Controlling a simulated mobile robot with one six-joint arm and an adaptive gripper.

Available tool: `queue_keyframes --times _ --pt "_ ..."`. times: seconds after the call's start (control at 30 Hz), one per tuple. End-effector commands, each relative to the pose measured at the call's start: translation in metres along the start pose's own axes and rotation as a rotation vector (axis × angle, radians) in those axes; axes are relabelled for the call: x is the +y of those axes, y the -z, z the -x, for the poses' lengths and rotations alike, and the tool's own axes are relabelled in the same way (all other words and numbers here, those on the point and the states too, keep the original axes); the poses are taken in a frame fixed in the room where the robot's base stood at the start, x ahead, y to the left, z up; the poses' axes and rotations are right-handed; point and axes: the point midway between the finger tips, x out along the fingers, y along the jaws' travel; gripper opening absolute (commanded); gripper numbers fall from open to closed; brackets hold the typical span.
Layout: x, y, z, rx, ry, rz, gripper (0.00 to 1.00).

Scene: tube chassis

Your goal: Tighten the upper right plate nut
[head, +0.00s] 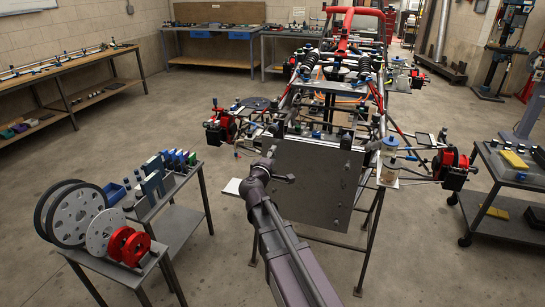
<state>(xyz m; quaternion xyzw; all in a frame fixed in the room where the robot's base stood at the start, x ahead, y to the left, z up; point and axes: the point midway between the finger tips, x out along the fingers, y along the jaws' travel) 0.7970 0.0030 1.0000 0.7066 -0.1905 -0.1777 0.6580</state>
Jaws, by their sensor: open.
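A large square grey metal plate (315,190) stands upright at the near end of the tube chassis (376,88). Small dark fastener-like spots show on its right side, one toward the upper right (346,168). They are too small to tell a nut from a hole, or how tight anything is. My arm reaches up from the bottom of the view. My gripper (286,178) is small, in front of the plate's upper left part and well left of the upper right spot. It is open, with nothing visible in it. Its contact with the plate cannot be judged.
A low bench with discs (76,214) stands at left. A grey cart (510,168) stands at right. Red hub parts stick out on both sides of the chassis (222,128) (452,165). Floor is clear between the left bench and the chassis stand.

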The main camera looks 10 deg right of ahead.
Motion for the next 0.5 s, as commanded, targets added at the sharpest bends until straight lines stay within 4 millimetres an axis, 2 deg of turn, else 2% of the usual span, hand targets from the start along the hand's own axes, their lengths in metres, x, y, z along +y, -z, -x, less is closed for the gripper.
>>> queue_keyframes --times 0.27,0.5 --pt "0.000 0.000 0.008 0.001 0.000 0.001 0.60" --pt "0.000 -0.001 0.036 0.002 0.000 0.000 0.60"
